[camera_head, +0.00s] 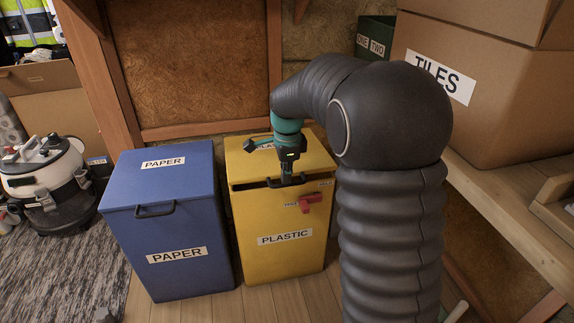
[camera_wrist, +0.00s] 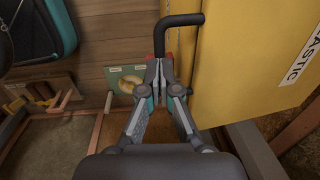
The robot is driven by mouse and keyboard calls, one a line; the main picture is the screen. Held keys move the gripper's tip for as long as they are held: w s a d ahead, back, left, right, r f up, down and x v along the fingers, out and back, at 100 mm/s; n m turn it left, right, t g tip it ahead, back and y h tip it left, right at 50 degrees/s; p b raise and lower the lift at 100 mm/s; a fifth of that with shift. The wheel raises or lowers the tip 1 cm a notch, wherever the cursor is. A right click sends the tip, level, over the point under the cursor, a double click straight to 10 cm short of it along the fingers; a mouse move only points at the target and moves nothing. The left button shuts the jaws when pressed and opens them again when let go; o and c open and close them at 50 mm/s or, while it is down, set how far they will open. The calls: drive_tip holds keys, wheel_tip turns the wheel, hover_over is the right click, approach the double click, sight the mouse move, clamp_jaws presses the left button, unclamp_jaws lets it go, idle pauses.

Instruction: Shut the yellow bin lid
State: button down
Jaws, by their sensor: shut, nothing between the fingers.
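The yellow bin (camera_head: 278,265), labelled PLASTIC, stands upright in the middle of the head view. Its lid (camera_head: 315,160) lies almost level, with a dark gap under its front edge. A black handle (camera_head: 287,182) is at the lid's front edge. A red latch (camera_head: 310,202) is on the bin's front, below the lid. My gripper (camera_head: 287,174) points down at the handle, shut and empty. In the wrist view my gripper (camera_wrist: 160,72) has its fingertips together close to the black handle (camera_wrist: 190,20); whether they touch it is unclear. The yellow bin (camera_wrist: 250,60) fills the right side.
A blue bin (camera_head: 175,230), labelled PAPER, stands close on the left, lid down. A wooden bench (camera_head: 490,185) with a TILES box (camera_head: 490,85) is at the right. A vacuum cleaner (camera_head: 45,180) and a rug (camera_head: 60,270) are at the left.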

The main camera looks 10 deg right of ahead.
drive_tip(key=shift+f, duration=0.35)
